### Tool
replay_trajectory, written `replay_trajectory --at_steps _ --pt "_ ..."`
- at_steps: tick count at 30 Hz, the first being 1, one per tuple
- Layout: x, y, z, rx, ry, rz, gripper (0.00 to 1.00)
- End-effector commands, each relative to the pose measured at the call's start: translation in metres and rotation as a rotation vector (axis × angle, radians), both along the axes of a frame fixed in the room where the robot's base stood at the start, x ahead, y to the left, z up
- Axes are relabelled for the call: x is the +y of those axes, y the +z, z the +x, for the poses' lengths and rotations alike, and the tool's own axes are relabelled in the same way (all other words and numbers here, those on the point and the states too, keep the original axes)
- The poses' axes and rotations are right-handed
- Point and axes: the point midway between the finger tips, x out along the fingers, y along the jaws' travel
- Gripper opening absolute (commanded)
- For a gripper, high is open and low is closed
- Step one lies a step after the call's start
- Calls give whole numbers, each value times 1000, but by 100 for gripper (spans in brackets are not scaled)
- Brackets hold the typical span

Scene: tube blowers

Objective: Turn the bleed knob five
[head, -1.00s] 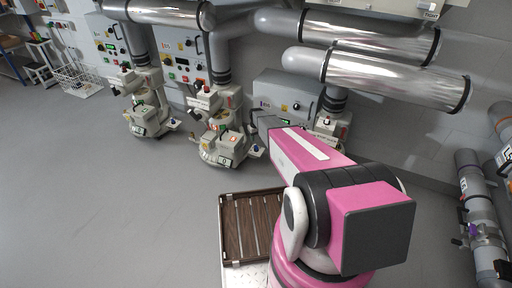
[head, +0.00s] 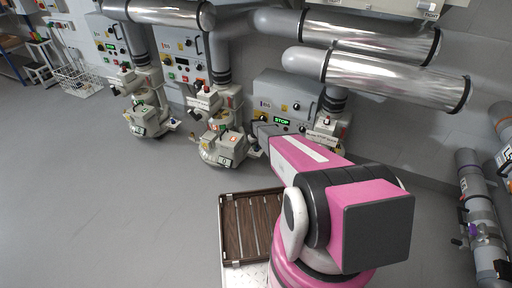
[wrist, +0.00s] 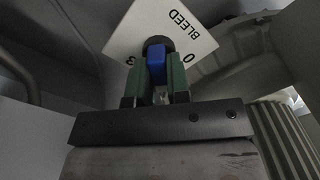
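In the wrist view, the blue bleed knob (wrist: 156,60) stands on a tilted white plate (wrist: 185,28) marked BLEED, with 0 and 3 readable. My gripper (wrist: 157,75) has its two green fingers on either side of the knob, close against it, and looks shut on it. The knob's base is a dark round collar, partly hidden by the knob. In the head view, my pink arm reaches to the right-hand blower (head: 327,130), and my gripper and the knob cannot be made out there.
Two more blowers (head: 146,115) (head: 222,140) stand to the left. A grey control box (head: 285,95) behind my arm shows a green STOP display (head: 282,121). Large silver pipes (head: 395,75) hang above. A brown slatted tray (head: 232,228) lies beside my arm. The left floor is clear.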

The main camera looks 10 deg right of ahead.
Motion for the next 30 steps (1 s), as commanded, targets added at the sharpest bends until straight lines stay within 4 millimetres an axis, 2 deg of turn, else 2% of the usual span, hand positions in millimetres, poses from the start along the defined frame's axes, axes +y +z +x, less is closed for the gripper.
replay_trajectory --at_steps 5,15,26,27,28,30 --pt "0 0 0 0 25 0 0" --pt "1 0 -1 1 245 0 0" --pt "1 1 -1 1 268 0 0" --pt "1 1 -1 1 268 0 30" --pt "1 1 -1 1 268 0 40" --pt "1 0 -1 1 268 0 43"
